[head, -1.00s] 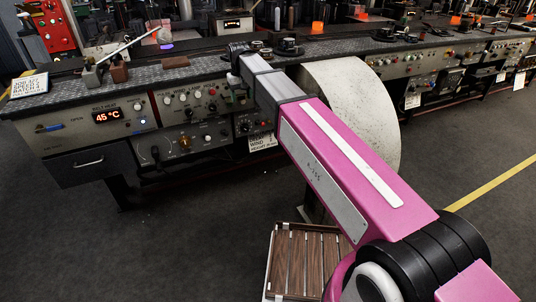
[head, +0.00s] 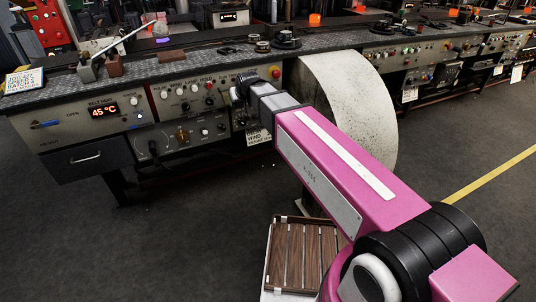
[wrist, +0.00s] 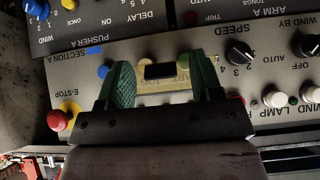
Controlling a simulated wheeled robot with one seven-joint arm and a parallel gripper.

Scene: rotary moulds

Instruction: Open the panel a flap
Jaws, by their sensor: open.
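In the wrist view my gripper (wrist: 163,80) is open, its two green ridged fingers apart over a grey control panel (wrist: 72,82). Between the fingers is a dark rectangular piece (wrist: 159,71) with a pale yellowish strip around it, which may be the flap; I cannot tell for sure. My gripper's dark palm hides the panel below it, and contact is not clear. In the head view my arm reaches the panel front (head: 190,95) beside the red emergency-stop button (head: 276,72), and its wrist hides the fingers and the spot they face.
In the wrist view a red E-stop button (wrist: 57,120), a blue button (wrist: 103,71), a black speed knob (wrist: 240,52) and white lamps (wrist: 275,97) surround the fingers. A large pale curved guard (head: 350,105) stands right of my wrist. A slatted wooden crate (head: 287,255) is on the floor.

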